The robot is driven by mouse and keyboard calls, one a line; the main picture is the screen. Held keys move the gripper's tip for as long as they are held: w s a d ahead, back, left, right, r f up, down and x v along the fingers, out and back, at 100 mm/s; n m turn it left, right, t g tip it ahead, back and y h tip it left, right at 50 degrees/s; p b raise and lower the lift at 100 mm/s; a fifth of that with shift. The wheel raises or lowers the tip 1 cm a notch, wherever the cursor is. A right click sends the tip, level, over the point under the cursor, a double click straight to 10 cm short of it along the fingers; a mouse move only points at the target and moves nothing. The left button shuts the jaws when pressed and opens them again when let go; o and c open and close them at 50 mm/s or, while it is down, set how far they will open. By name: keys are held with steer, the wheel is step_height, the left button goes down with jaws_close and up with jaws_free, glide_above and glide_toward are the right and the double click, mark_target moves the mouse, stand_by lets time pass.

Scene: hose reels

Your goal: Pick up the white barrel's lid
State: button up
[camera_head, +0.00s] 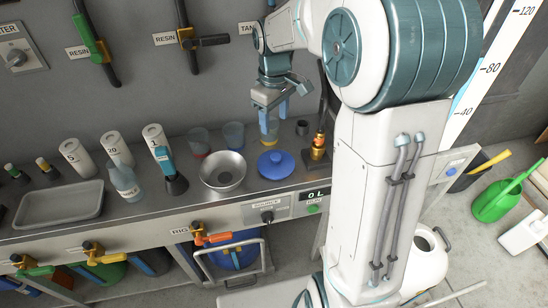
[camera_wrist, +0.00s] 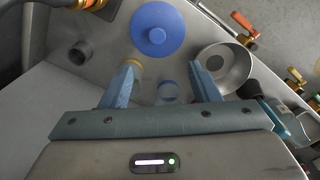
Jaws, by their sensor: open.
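A round blue lid with a knob (camera_head: 276,163) lies flat on the metal bench; the wrist view shows it too (camera_wrist: 157,28). The white barrel (camera_head: 425,262) stands on the floor at the right, its top open, partly hidden by my arm. Whether the blue lid belongs to it cannot be told from its colour. My gripper (camera_head: 269,112) is open and empty, above the bench and farther back than the lid. In the wrist view the lid is beyond my fingertips (camera_wrist: 164,68), not between them.
A clear cup with yellow (camera_head: 270,132) stands below my gripper. A metal bowl (camera_head: 222,171) is left of the lid, a brass fitting (camera_head: 319,146) right of it. More cups (camera_head: 234,135) stand near the wall. A grey tray (camera_head: 60,204) is at the left.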

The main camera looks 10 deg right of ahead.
glide_above(276, 156)
steer(key=f, duration=0.8)
steer(key=shift+w+a+f+b, duration=0.15)
steer(key=shift+a+f+b, duration=0.1)
steer(key=shift+f+b, duration=0.1)
steer(key=shift+d+f, duration=0.15)
steer(key=shift+f, duration=1.3)
steer(key=shift+d+f, duration=0.1)
steer(key=shift+f, duration=1.3)
steer(key=c, duration=1.1)
